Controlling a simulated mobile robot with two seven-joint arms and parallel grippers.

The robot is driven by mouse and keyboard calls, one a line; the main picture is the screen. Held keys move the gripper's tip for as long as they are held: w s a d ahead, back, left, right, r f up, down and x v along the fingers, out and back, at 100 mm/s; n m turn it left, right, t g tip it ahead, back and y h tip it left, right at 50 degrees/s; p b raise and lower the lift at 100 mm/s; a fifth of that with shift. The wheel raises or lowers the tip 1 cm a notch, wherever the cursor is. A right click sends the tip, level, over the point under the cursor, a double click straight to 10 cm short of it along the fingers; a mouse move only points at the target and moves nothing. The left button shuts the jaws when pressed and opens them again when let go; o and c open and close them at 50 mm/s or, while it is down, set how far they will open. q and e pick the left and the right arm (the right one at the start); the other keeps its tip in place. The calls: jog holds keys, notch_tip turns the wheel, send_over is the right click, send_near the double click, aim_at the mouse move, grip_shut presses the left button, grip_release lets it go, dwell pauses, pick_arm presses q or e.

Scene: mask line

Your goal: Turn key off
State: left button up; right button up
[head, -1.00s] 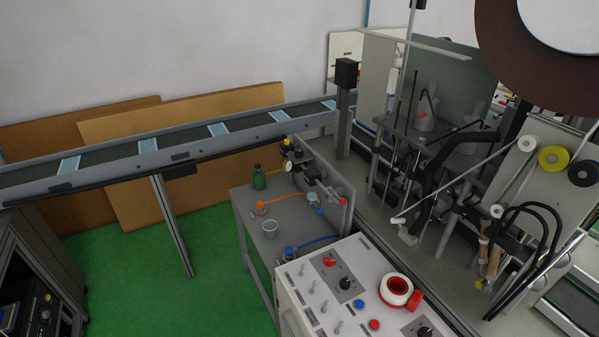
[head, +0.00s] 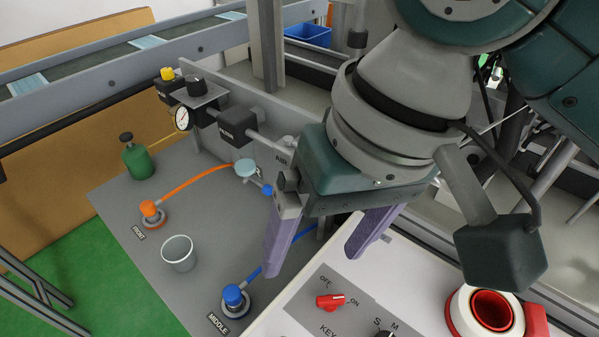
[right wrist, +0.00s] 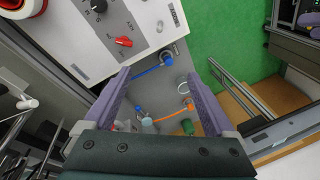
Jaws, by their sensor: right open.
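The red key switch (head: 330,301) sits on the white control panel (head: 420,290), between OFF and ON labels, with KEY printed below it. Its handle lies roughly sideways, with one end toward the ON label. In the right wrist view the open fingers (right wrist: 160,95) frame the grey side table.
A black selector knob (head: 385,334) and a red-and-white round part (head: 487,312) lie right of the key. The grey side table (head: 205,215) carries a green bottle (head: 138,160), a clear cup (head: 179,253), hoses and a gauge (head: 182,118). The conveyor (head: 120,65) runs behind.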

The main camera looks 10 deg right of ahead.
aim_at(331, 299)
jog(key=w+d+f+m+b, duration=0.1)
jog(key=f+b, duration=0.4)
jog(key=f, duration=0.3)
jog(key=w+d+f+m+h+b, duration=0.1)
jog(key=w+d+f+b, duration=0.1)
jog(key=f+b, duration=0.4)
jog(key=w+d+f+h+b, duration=0.1)
jog(key=f+b, duration=0.4)
jog(key=f, duration=0.4)
jog(key=shift+w+d+f+m+g+b, duration=0.15)
jog(key=shift+w+f+m+g+b, duration=0.15)
jog(key=shift+f+m+g+b, duration=0.1)
pick_arm(q)
notch_tip(331, 299, down, 21)
jog(key=shift+s+r, duration=0.2)
jog(key=shift+s, duration=0.05)
pick_arm(e)
jog(key=shift+r, duration=0.1)
jog(key=c, duration=1.4)
pick_arm(q)
jog(key=shift+r, duration=0.15)
